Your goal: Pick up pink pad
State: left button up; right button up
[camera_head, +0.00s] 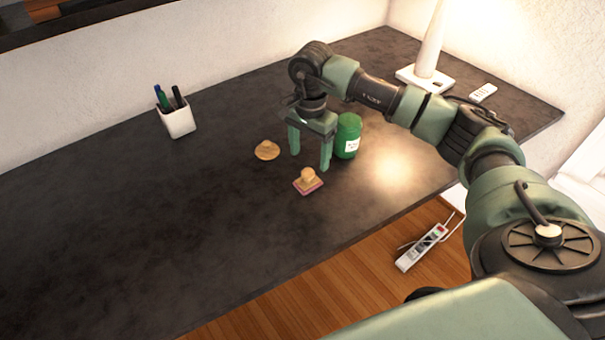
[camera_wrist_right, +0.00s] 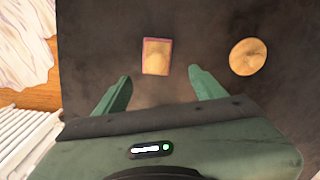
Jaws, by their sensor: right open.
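The pink pad (camera_head: 313,188) is the pink base under a small wooden stamp-like block with a knob, lying on the dark desk. In the right wrist view its pink rim (camera_wrist_right: 145,70) shows around the tan top, just beyond the fingertips and between their lines. My right gripper (camera_head: 310,160) points down over the desk, open and empty, with the pad in front of it. In the right wrist view its green fingers (camera_wrist_right: 161,82) are spread apart. My left gripper is not in view.
A round wooden piece (camera_head: 267,150) lies left of the right gripper; it also shows in the wrist view (camera_wrist_right: 248,56). A green jar (camera_head: 347,137) stands close on its right. A white pen holder (camera_head: 178,120) and a white lamp base (camera_head: 424,78) stand farther back. The desk's left is clear.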

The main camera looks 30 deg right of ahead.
aim_at(309, 171)
jog(key=f, duration=0.1)
jog(key=s+f+p, duration=0.1)
jog(key=f, duration=0.1)
jog(key=shift+a, duration=0.15)
notch_tip(309, 171, down, 2)
jog(key=shift+w+a+f+p, duration=0.1)
jog(key=shift+f+p, duration=0.15)
jog(key=shift+p, duration=0.1)
jog(key=shift+f, duration=0.5)
grip_shut()
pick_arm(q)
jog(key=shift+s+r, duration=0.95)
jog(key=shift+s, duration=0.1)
